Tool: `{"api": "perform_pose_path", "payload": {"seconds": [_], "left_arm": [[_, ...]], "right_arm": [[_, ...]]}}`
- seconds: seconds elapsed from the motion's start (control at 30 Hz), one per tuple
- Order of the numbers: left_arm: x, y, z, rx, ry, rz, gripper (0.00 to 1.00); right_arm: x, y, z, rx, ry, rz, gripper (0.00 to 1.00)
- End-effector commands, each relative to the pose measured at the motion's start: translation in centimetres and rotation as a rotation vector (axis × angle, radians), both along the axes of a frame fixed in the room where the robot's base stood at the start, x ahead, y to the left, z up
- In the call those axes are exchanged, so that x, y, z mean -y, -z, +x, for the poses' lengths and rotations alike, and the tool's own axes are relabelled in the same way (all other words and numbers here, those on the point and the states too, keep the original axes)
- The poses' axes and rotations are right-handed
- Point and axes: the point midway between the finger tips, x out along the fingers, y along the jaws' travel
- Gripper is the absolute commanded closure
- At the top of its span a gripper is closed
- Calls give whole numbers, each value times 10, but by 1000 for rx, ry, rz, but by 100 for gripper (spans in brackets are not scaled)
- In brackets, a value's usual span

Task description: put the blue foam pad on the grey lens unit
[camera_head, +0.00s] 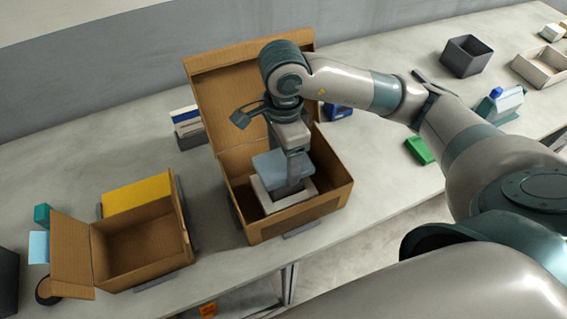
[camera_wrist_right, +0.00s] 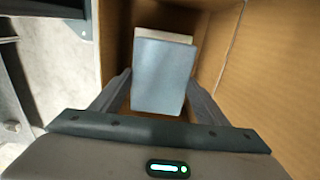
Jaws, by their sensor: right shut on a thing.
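The blue foam pad (camera_head: 268,164) is a flat grey-blue block inside the large open cardboard box (camera_head: 300,215). My right gripper (camera_head: 290,178) reaches down into this box and is shut on the pad. In the right wrist view the pad (camera_wrist_right: 162,75) sits between the two fingers. A pale grey-white block (camera_head: 262,196), which looks like the grey lens unit, lies below the pad in the box. Its edge shows past the pad in the wrist view (camera_wrist_right: 165,34). I cannot tell whether pad and block touch. My left gripper is not in view.
The box walls stand close around my right gripper, with a raised flap (camera_head: 225,95) behind. A smaller open box (camera_head: 140,245) and a yellow block (camera_head: 137,194) are at left. A green block (camera_head: 419,150) lies at right. The table between has some free room.

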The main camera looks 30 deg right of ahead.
Motion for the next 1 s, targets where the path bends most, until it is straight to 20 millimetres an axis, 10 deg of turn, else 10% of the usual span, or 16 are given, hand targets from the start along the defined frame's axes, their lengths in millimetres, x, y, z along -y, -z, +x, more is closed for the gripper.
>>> {"api": "perform_pose_path", "payload": {"seconds": [0.77, 0.8, 0.87, 1.0], "left_arm": [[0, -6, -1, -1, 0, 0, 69], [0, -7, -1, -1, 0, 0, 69], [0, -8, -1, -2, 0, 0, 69], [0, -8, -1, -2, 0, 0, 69]], "right_arm": [[0, 33, 0, 1, 0, -1, 53], [0, 33, 0, 1, 0, -1, 30], [0, 32, 0, 0, 0, -1, 15], [0, 32, 0, 0, 0, -1, 13]]}}
